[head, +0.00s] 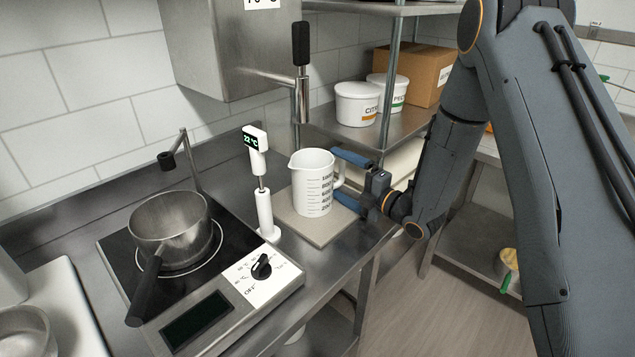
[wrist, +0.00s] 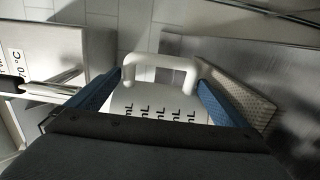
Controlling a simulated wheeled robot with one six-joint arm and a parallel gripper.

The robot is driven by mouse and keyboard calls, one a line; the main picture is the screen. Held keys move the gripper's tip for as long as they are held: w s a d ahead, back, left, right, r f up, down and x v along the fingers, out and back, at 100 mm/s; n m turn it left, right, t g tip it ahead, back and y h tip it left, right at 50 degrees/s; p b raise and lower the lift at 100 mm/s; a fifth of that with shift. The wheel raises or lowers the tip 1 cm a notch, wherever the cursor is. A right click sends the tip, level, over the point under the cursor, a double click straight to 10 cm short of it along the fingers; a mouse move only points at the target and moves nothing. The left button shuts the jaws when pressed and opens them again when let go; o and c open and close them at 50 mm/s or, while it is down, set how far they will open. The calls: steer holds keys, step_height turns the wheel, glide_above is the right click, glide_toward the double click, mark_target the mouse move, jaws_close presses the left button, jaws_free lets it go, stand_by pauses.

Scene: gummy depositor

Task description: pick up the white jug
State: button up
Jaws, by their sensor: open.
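The white jug (head: 312,183) stands upright on a square beige mat (head: 291,222) on the steel counter. It has dark volume marks on its side and its handle on the right. My gripper (head: 345,178) is at the jug's right side, open, with one blue finger behind the handle and one in front. In the wrist view the jug (wrist: 150,106) and its white handle show between the two blue fingers of my gripper (wrist: 160,95). A gap shows between the left finger and the handle; the right finger is very close to it, and I cannot tell whether they touch.
A thermometer on a white stand (head: 264,200) is just left of the jug. A hot plate (head: 190,255) with a saucepan (head: 170,225) is further left. A steel hopper (head: 232,45) with a spout (head: 302,95) hangs above. White tubs (head: 357,104) and a cardboard box (head: 415,72) sit on a shelf behind.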

steer(key=shift+x, duration=1.3)
steer(key=c, duration=1.3)
steer(key=shift+r, duration=0.2)
steer(key=shift+r+b, duration=0.4)
steer(key=shift+r, duration=0.5)
steer(key=b+v, duration=0.1)
steer(key=v, duration=0.5)
steer(key=r+b+v, duration=0.1)
steer(key=b+v, duration=0.1)
steer(key=v, duration=0.4)
steer(key=b+v, duration=0.2)
steer(key=v, duration=0.4)
steer(key=shift+s+r, duration=0.1)
steer(key=shift+r, duration=0.05)
